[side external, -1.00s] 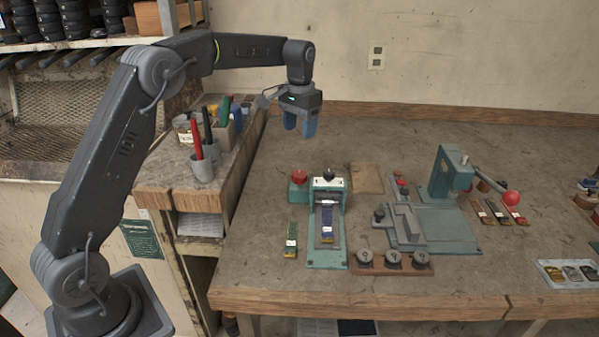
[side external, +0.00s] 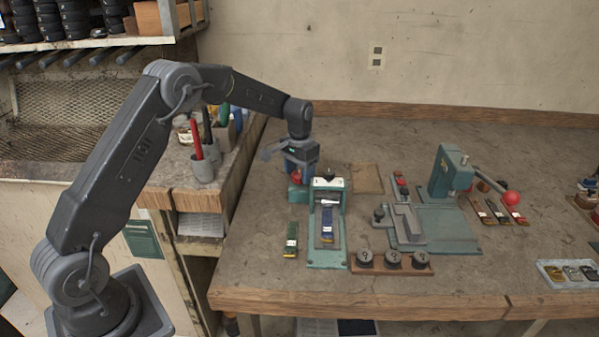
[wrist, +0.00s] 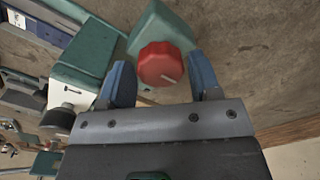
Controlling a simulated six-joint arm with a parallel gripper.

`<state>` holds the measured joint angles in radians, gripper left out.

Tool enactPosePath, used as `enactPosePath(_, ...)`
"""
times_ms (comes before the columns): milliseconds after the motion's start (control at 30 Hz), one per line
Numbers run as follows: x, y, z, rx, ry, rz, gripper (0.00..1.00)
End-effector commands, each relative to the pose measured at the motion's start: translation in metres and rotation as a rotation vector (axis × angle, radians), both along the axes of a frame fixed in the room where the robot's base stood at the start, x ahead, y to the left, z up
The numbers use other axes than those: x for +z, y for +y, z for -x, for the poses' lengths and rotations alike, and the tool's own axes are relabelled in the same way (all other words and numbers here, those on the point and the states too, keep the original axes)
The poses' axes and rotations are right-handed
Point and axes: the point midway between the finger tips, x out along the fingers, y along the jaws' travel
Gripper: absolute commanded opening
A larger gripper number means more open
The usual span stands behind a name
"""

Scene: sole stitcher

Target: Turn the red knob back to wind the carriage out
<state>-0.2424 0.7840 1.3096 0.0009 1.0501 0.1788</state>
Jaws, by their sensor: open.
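The red knob (wrist: 162,63) sits on a small green block (wrist: 158,28) and shows between my two open fingers in the wrist view. In the side view the red knob (side external: 296,178) is mostly hidden by my gripper (side external: 300,166), which is lowered over it. My gripper (wrist: 163,84) is open, with one blue finger on each side of the knob; I cannot tell whether either touches it. The green stitcher (side external: 327,255) stands beside the knob block. A blue piece (side external: 327,222), apparently the carriage load, lies along its bed.
A green strip (side external: 291,240) lies left of the stitcher. A green press (side external: 450,185) with a red-balled lever stands farther right. The bench behind is mostly clear.

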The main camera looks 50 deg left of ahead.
Motion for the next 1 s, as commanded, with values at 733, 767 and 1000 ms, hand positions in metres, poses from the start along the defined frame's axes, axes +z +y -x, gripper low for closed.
enactPosePath(733, -0.0015, 0.0000, -0.0002, 0.001, -0.001, 0.000, 0.23)
enactPosePath(767, -0.0015, 0.0000, -0.0002, 0.003, -0.001, 0.000, 0.23)
enactPosePath(1000, -0.0013, -0.0001, -0.0004, 0.058, -0.002, 0.000, 0.23)
